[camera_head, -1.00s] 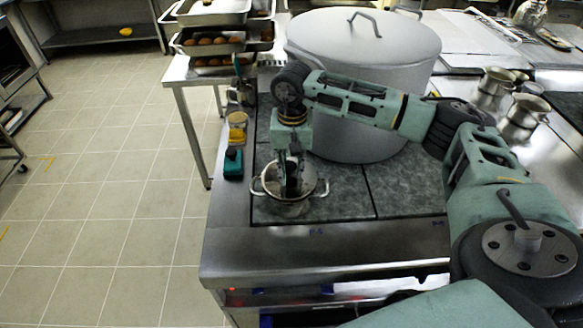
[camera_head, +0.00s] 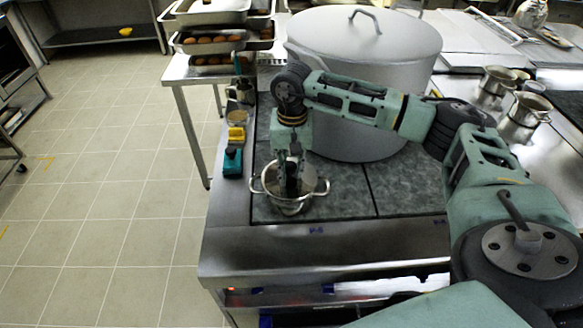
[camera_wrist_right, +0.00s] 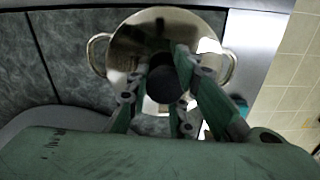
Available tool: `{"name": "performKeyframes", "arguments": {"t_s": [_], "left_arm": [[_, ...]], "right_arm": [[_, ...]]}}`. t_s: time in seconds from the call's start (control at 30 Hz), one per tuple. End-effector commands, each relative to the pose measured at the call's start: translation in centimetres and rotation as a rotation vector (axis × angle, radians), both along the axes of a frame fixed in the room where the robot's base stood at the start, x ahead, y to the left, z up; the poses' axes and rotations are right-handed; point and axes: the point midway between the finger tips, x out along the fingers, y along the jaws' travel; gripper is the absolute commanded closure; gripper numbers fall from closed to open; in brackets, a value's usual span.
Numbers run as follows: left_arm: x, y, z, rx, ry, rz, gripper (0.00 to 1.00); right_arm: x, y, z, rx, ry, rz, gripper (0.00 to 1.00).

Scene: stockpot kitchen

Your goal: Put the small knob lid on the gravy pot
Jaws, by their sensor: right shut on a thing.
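The gravy pot (camera_head: 290,206) is a small steel pot with two loop handles, standing on the dark stone-look top near its front left. The small knob lid (camera_head: 312,183) is a shiny metal disc with a black knob (camera_wrist_right: 167,77). It lies over the pot's mouth; I cannot tell whether it sits flush on the rim. My right gripper (camera_head: 290,180) reaches down from above and is shut on the lid's knob. In the right wrist view the fingers flank the knob, and pot handles (camera_wrist_right: 97,55) show on both sides. My left gripper is not in view.
A large lidded stockpot (camera_head: 350,95) stands just behind my right arm. A teal-and-black item (camera_head: 232,162) and a yellow item (camera_head: 236,134) stand left of the pot. Trays of food (camera_head: 210,40) are at the back left. The stone-look top right of the pot is clear.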

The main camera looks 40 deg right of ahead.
Motion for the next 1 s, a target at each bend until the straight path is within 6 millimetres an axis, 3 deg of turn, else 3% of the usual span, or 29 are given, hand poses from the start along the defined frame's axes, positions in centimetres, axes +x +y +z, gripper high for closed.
{"name": "performKeyframes", "arguments": {"t_s": [0.27,0.3,0.53,0.87,1.0], "left_arm": [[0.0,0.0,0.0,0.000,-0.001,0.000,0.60],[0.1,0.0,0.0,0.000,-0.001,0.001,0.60],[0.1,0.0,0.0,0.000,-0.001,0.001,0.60],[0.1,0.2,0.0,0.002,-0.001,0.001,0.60],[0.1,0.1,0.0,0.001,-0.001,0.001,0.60]], "right_arm": [[0.0,0.0,0.1,0.000,-0.001,0.000,1.00],[0.0,0.0,0.1,0.000,-0.001,0.000,0.79],[0.0,0.0,0.1,-0.001,-0.001,0.000,0.59],[0.0,0.0,0.2,0.000,0.000,0.000,0.57],[0.1,0.0,1.6,0.000,-0.004,0.000,0.57]]}}
